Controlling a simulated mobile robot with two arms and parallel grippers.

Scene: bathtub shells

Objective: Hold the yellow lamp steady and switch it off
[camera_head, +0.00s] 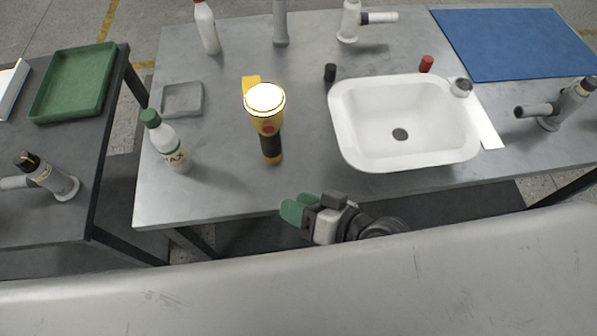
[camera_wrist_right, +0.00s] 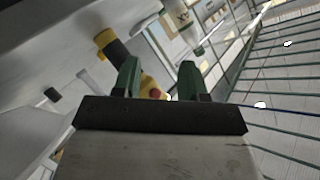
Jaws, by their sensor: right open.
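The yellow lamp (camera_head: 271,125) stands on the grey table, with a bright white round top, a red button on its side and a dark grip below. It looks lit. My right gripper (camera_head: 298,209) has green fingers and is at the table's front edge, below and a little right of the lamp, apart from it. In the right wrist view, the gripper (camera_wrist_right: 160,78) is open, and the lamp (camera_wrist_right: 113,49) with its red button shows beyond and between the fingers. My left gripper is not in view.
A white bottle with a green cap (camera_head: 167,143) stands left of the lamp. A grey tray (camera_head: 182,99) lies behind the bottle. A white basin (camera_head: 345,140) is right of the lamp, with a black cylinder (camera_head: 330,72) near it. A pale rounded surface (camera_head: 300,285) spans the foreground.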

